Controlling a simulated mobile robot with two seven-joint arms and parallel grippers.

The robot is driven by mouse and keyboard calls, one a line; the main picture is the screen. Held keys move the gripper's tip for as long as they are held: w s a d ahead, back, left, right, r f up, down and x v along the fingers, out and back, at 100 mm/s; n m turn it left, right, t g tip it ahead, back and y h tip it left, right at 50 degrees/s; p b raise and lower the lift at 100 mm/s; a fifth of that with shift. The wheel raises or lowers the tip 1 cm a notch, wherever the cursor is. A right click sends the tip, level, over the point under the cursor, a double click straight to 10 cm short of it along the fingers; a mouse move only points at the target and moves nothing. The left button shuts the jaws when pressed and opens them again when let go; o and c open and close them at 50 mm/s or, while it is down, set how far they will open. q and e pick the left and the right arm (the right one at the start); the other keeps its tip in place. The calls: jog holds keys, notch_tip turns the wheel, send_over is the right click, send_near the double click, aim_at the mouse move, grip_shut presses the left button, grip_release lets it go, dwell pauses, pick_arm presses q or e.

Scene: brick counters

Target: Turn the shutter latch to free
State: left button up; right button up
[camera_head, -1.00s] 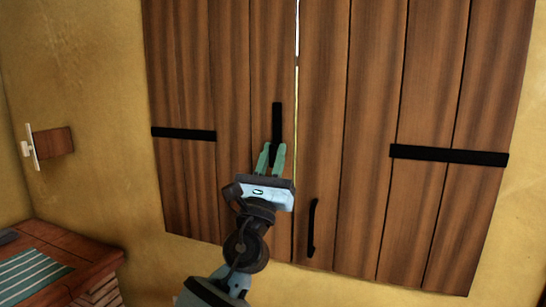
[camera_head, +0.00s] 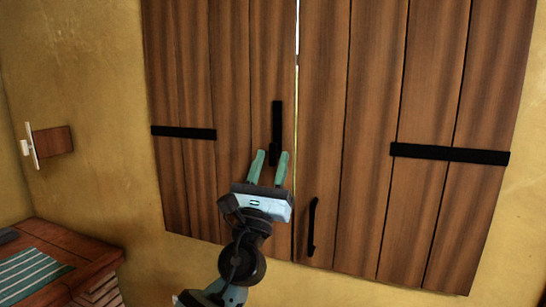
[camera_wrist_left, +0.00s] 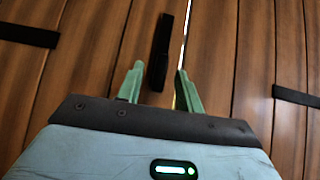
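The shutter latch (camera_head: 277,125) is a black bar standing upright on the left shutter (camera_head: 185,80), close to the gap between the two wooden shutters. My left gripper (camera_head: 270,156) is open just below the latch, its two green fingers apart. In the left wrist view the latch (camera_wrist_left: 161,50) stands upright ahead of the fingers (camera_wrist_left: 158,78), with its lower end between their tips or just beyond; the fingers do not close on it. My right gripper is not in view.
The right shutter (camera_head: 375,90) has a black vertical handle (camera_head: 312,227) low near its inner edge. Black hinge straps (camera_head: 183,133) cross both shutters. A brick counter with a wooden top (camera_head: 85,255) and a striped cloth (camera_head: 30,277) stands at lower left. A small wooden wall piece (camera_head: 52,141) is at far left.

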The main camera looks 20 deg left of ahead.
pick_arm(q)
jog(key=v, duration=0.4)
jog(key=shift+f+b, duration=0.25)
jog(key=shift+b, duration=0.05)
jog(key=shift+s+f, duration=0.3)
jog(key=shift+s, duration=0.25)
